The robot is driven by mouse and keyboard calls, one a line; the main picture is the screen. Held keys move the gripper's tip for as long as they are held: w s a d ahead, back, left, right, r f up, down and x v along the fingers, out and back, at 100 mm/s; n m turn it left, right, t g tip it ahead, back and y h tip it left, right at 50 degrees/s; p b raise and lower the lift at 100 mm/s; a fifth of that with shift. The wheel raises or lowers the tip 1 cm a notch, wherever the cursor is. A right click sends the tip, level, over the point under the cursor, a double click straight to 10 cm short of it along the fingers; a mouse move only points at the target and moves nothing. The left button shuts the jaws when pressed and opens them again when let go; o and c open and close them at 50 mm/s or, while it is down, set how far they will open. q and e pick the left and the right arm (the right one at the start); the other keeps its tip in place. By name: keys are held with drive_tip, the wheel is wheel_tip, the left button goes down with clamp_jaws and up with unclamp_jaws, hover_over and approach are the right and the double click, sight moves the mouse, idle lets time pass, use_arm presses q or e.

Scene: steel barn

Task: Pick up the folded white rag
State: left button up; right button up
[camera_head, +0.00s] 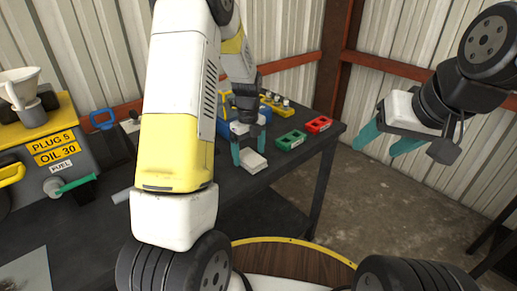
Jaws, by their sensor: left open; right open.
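The folded white rag (253,162) is a small pale block on the dark bench top, near its front edge. My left gripper (249,153) points down right over the rag, with its teal fingers apart at the rag's back and left. I cannot tell if the fingers touch it. My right gripper (386,148) is open and empty, raised in the air at the right, away from the bench.
The dark bench (280,164) holds a green block (291,140) and a red block (319,124) right of the rag. A yellow-topped machine (50,150) with a white funnel (18,86) stands at left. Concrete floor at right is open.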

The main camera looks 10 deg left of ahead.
use_arm(q)
drive_tip(key=shift+f, duration=0.55)
drive_tip(key=c, duration=1.5)
drive_tip(key=shift+o, duration=0.2)
drive_tip(key=shift+r, duration=0.1)
drive_tip(key=shift+r, duration=0.75)
wheel_tip(320, 180, up, 2)
drive_tip(key=shift+r, duration=0.15)
drive_tip(key=s+d+r, duration=0.1)
drive_tip(key=s+d, duration=0.1)
drive_tip(key=s, duration=1.4)
drive_tip(key=shift+w+d, duration=0.1)
